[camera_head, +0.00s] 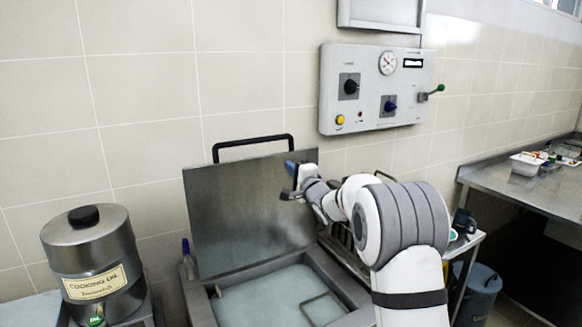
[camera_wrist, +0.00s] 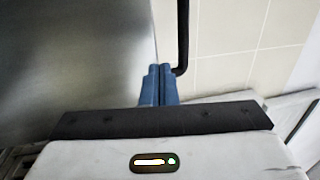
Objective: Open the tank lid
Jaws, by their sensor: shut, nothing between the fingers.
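The tank lid (camera_head: 235,205) is a flat steel plate that stands raised, close to upright, at the back of the tank (camera_head: 342,284). Its black bar handle (camera_head: 252,140) runs along the top edge. My gripper (camera_head: 290,168) is shut and empty at the lid's upper right corner. In the wrist view, the blue fingertips (camera_wrist: 160,70) are together beside the lid's edge, with the lid's face (camera_wrist: 70,60) to their left. The black handle (camera_wrist: 183,35) ends right by the fingertips; I cannot tell whether they touch it.
Pale liquid and a wire frame (camera_head: 325,308) show inside the open tank. A cooking oil drum (camera_head: 92,262) stands at left. A control panel (camera_head: 377,88) hangs on the tiled wall above. A steel counter (camera_head: 515,187) with a white tray (camera_head: 526,164) is at right.

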